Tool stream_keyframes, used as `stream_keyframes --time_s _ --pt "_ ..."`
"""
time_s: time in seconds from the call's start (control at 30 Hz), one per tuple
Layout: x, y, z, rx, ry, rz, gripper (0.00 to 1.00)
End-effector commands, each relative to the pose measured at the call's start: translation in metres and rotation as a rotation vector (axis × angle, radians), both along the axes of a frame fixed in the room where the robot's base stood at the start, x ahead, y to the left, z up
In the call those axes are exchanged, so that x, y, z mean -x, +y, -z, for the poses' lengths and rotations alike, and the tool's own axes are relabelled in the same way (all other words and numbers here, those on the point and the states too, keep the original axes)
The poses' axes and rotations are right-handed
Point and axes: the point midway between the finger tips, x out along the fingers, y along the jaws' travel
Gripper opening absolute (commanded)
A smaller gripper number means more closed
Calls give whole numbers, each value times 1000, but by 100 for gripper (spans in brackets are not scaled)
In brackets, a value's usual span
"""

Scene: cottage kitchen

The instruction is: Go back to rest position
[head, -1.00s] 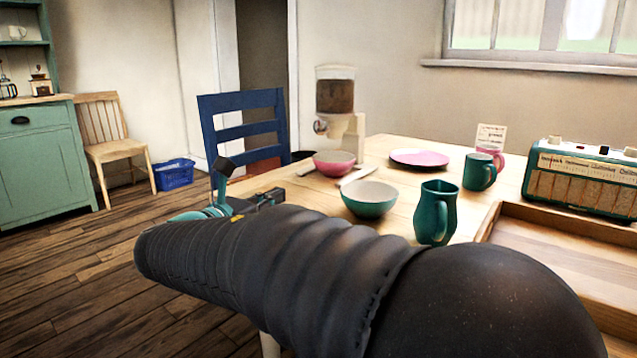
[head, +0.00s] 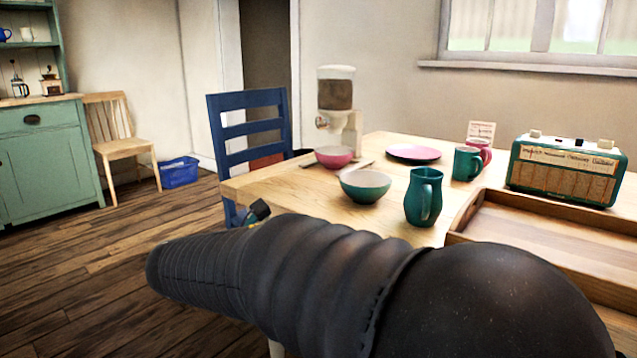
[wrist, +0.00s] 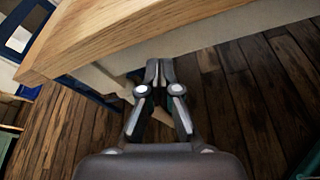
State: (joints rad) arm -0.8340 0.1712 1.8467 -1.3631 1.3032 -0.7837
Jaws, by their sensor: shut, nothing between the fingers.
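My gripper (wrist: 158,68) shows in the wrist view with its two fingers together and nothing between them. It is beside and below the edge of the wooden table (wrist: 130,35), over the dark plank floor. In the head view my arm's dark sleeve covers the lower middle, and only a small part of the gripper end shows past it, near the corner of the table (head: 290,192). The fingertips are hidden in the head view.
On the table stand a teal-green bowl (head: 365,188), a pink bowl (head: 333,158), a teal jug (head: 423,198), mugs (head: 467,163), a pink plate (head: 413,152), a dispenser (head: 336,100), a radio (head: 565,170) and a wooden tray (head: 470,212). A blue chair (head: 250,100) stands behind. Floor at left is clear.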

Motion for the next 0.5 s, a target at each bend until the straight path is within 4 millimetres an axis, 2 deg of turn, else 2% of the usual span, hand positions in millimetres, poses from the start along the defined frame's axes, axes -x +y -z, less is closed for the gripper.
stream_keyframes --time_s 0.13,0.3,0.5 --pt "26 -15 39 -228 61 88 0" --pt "73 -60 78 -614 120 339 0" --pt "140 -112 99 -1081 108 742 0"
